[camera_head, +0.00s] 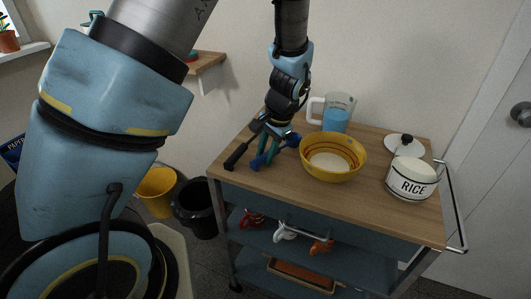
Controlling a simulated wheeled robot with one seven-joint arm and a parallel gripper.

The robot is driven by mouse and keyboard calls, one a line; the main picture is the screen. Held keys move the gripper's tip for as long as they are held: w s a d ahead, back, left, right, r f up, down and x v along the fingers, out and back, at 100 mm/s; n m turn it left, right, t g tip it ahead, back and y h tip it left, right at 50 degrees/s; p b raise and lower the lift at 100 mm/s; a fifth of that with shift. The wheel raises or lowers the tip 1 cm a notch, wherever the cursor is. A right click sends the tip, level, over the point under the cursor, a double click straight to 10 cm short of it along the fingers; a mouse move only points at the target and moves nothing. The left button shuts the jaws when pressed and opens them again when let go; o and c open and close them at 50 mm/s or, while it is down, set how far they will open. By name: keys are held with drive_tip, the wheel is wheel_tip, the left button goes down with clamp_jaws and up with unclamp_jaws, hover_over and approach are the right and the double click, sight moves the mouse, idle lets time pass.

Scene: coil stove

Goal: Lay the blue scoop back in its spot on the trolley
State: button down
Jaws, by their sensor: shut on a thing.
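The trolley (233,182) has a wooden top. My gripper (274,137) reaches down from above to the left part of this top.
A yellow bowl (333,176) stands right of my gripper, with a measuring jug (338,112) of blue contents behind. A RICE canister (411,187) and its lid (405,143) are at the right. Cups hang below the top. Bare wood shows along the front edge.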

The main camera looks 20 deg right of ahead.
drive_tip(key=c, duration=0.7)
unclamp_jaws()
drive_tip(key=shift+f, duration=0.1)
drive_tip(key=shift+o, duration=0.2)
drive_tip(key=b+v, duration=0.2)
drive_tip(key=v, duration=1)
drive_tip(key=a+f+n+h, duration=0.1)
drive_tip(key=a+n, duration=1)
drive_tip(key=a, duration=1.7)
drive_tip(key=shift+a+f+n+h, duration=0.35)
drive_tip(key=shift+f+n+h, duration=0.05)
drive_tip(key=shift+h, duration=0.2)
drive_tip(key=shift+w, duration=0.15)
